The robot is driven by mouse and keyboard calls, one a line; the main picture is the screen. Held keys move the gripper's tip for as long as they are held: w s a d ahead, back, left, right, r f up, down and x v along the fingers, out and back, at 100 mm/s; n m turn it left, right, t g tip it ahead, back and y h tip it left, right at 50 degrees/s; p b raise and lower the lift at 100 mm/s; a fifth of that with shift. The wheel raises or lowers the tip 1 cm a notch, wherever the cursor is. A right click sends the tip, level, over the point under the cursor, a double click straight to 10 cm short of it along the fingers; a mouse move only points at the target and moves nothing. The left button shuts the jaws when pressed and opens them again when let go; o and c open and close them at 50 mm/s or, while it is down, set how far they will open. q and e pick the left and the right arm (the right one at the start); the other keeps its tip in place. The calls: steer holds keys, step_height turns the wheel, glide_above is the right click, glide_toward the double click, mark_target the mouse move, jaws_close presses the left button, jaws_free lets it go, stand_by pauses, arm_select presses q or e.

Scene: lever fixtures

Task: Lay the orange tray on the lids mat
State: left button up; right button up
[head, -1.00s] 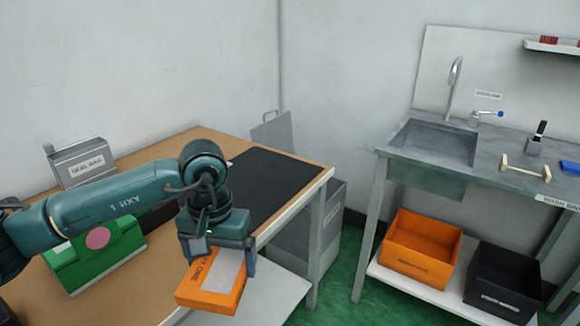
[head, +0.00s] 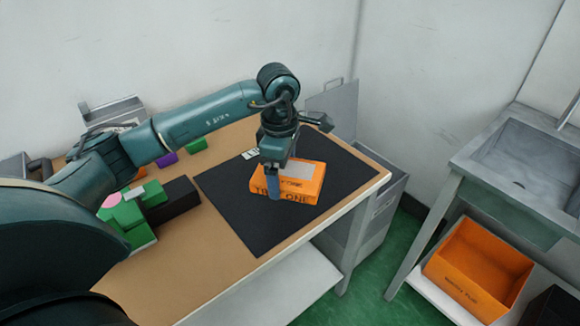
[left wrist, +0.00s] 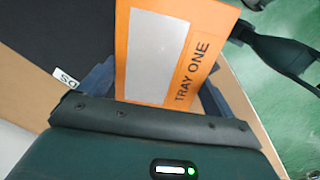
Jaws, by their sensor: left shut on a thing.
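The orange tray (head: 300,192) is a shallow box shape with a pale grey panel on top and TRAY ONE lettering. My left gripper (head: 282,174) is shut on it from above. In the head view the tray appears over the middle of the black lids mat (head: 228,196); whether its underside touches the mat I cannot tell. In the left wrist view the tray (left wrist: 185,45) sits between the fingers, and the mat (left wrist: 45,30) shows at the left with part of its white label.
Green blocks (head: 135,225) and a black block (head: 172,200) stand left of the mat on the brown table (head: 185,265). A purple block (head: 166,159) lies further back. A grey sink bench (head: 490,165) and an orange bin (head: 478,270) stand at the right, across a floor gap.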

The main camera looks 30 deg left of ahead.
arm_select(q)
steer(key=a+n, duration=0.1)
steer(key=n, duration=0.1)
steer(key=a+n+p, duration=0.1)
steer(key=n, duration=0.2)
steer(key=a+r+n+p, duration=0.1)
steer(key=n, duration=0.2)
steer(key=shift+w+a, duration=0.25)
steer(key=shift+a, duration=0.05)
steer(key=a+n, duration=0.1)
steer(key=n, duration=0.1)
steer(key=shift+f+n+p, duration=0.1)
steer(key=shift+n+p, duration=0.2)
glide_above(268, 200)
steer(key=shift+n, duration=0.3)
step_height(268, 200, down, 5)
steer(key=shift+f+p, duration=0.15)
steer(key=shift+p, duration=0.15)
step_height(268, 200, down, 4)
steer(key=shift+f, duration=0.4)
arm_select(e)
steer(key=shift+s+d+r+h, duration=0.1)
steer(key=shift+d+r+h, duration=0.25)
steer(key=shift+r, duration=0.45)
arm_select(q)
steer(key=shift+f, duration=0.1)
arm_select(e)
steer(key=shift+f, duration=0.1)
